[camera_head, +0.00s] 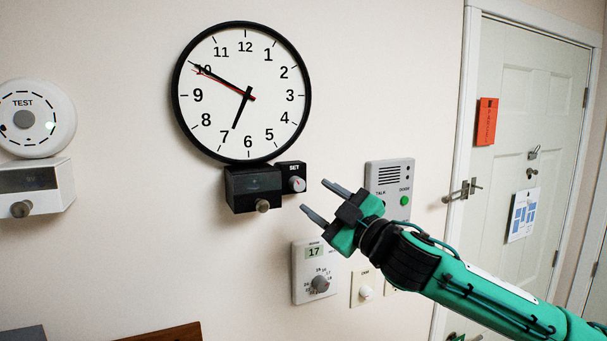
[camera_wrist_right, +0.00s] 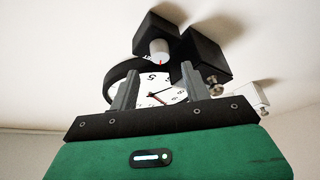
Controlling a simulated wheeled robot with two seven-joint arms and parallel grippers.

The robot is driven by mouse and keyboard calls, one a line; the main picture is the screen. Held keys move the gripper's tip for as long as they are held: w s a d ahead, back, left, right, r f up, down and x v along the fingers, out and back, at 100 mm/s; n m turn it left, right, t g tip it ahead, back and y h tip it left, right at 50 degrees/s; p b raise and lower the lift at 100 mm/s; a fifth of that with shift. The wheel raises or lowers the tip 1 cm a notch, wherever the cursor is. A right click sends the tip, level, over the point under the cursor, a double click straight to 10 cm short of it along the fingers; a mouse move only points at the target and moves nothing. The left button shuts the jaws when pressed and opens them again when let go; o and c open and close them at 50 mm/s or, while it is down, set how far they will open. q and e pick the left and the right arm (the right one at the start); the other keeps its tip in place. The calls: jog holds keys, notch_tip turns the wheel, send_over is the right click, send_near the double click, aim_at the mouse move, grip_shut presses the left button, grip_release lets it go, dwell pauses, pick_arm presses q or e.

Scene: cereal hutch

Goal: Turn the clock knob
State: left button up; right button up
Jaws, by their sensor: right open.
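The round black-rimmed clock (camera_head: 241,92) hangs on the wall. Below it is a small black box marked SET with the white clock knob (camera_head: 297,184) on its front. The knob also shows in the right wrist view (camera_wrist_right: 159,50), with a small red mark, beyond my fingers. My right gripper (camera_head: 319,202) is open and empty, just right of and slightly below the knob in the head view, apart from it. Its two fingers also show in the right wrist view (camera_wrist_right: 158,92). My left gripper is not in view.
A black box (camera_head: 252,182) with a round knob (camera_head: 262,206) sits left of the SET box. An intercom (camera_head: 391,177) and a thermostat (camera_head: 304,285) are on the wall near my right arm. A TEST alarm (camera_head: 24,119) hangs far left; a door (camera_head: 512,110) stands right.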

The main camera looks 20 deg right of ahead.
aim_at(300, 187)
jog(key=p+x, duration=0.2)
jog(key=x, duration=0.2)
jog(key=shift+w+r, duration=0.1)
jog(key=shift+r, duration=0.1)
jog(key=shift+w+a+p, duration=0.25)
jog(key=shift+w+p, duration=0.05)
jog(key=shift+w, duration=0.35)
jog(key=c, duration=1)
